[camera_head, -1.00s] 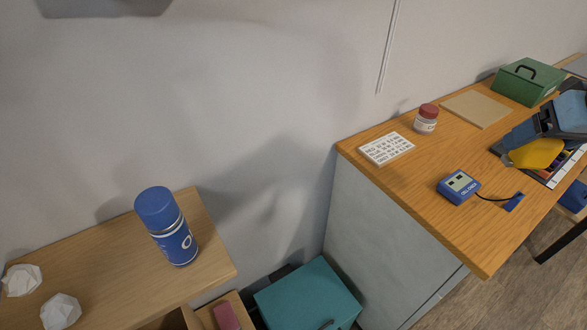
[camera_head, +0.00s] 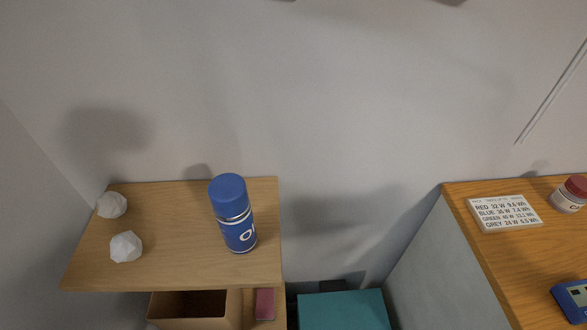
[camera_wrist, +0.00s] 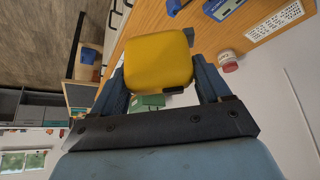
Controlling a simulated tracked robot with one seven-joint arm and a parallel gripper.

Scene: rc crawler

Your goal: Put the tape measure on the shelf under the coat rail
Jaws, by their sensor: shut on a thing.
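In the wrist view my gripper (camera_wrist: 160,85) is shut on a yellow tape measure (camera_wrist: 158,60), with one finger on each side of it. Neither my gripper nor the tape measure shows in the head view. A light wooden shelf (camera_head: 165,269) is at the left of the head view. A blue spray can or bottle (camera_head: 234,213) stands upright on its right part, and two white faceted lumps (camera_head: 112,205) (camera_head: 126,246) lie on its left part. No coat rail can be made out.
Below the shelf are an open cardboard box (camera_head: 190,308), a dark red item (camera_head: 265,303) and a teal box (camera_head: 343,309). At the right a wooden worktop (camera_head: 480,260) holds a printed card (camera_head: 505,212), a red-lidded jar (camera_head: 570,194) and a blue meter (camera_head: 571,300). The shelf's middle is bare.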

